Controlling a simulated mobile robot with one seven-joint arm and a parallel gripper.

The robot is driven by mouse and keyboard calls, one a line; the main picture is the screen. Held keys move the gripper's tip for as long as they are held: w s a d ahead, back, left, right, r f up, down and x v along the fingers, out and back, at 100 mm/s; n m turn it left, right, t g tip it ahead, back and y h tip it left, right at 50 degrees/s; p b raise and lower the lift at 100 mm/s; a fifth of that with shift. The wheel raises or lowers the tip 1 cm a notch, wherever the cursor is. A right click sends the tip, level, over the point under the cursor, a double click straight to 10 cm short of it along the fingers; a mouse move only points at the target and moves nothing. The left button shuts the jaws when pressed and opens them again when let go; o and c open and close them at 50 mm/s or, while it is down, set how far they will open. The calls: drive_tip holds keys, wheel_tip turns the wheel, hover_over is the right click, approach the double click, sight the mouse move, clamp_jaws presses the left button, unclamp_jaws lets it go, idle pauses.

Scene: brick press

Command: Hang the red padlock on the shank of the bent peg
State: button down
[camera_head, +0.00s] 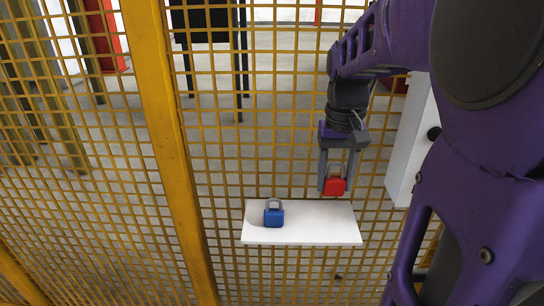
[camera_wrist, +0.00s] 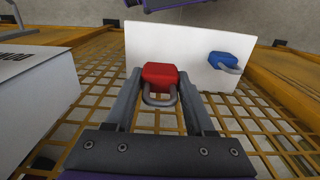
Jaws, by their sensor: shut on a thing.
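The red padlock (camera_head: 334,186) is held between the two fingers of my gripper (camera_head: 335,181), above the right part of a white shelf. In the wrist view the red padlock (camera_wrist: 161,74) sits between the fingertips of my gripper (camera_wrist: 160,80), its grey shackle pointing back toward the palm. The bent peg cannot be clearly made out; a small dark knob (camera_head: 433,133) shows at the white panel on the right, but I cannot tell if it is part of the peg.
A blue padlock (camera_head: 273,217) stands on the white shelf (camera_head: 320,222); it also shows in the wrist view (camera_wrist: 226,61). A white panel (camera_head: 408,150) stands right of my gripper. A yellow mesh fence (camera_head: 110,200) with a thick post (camera_head: 160,110) lies behind.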

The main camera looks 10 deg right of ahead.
sight(327, 224)
wheel_tip(327, 224, down, 9)
drive_tip(key=shift+r+b, duration=0.15)
drive_tip(key=shift+b, duration=0.5)
drive_tip(key=shift+f, duration=0.25)
drive_tip(key=shift+c, duration=1.3)
unclamp_jaws()
drive_tip(key=shift+b, duration=0.35)
drive_tip(key=r+p, duration=0.5)
drive_tip(key=r, duration=0.3)
drive_tip(key=r+p, duration=0.5)
drive_tip(key=r, duration=0.3)
drive_tip(key=shift+w+d+r, duration=0.1)
drive_tip(key=shift+w+r, duration=0.1)
drive_tip(key=shift+r, duration=0.5)
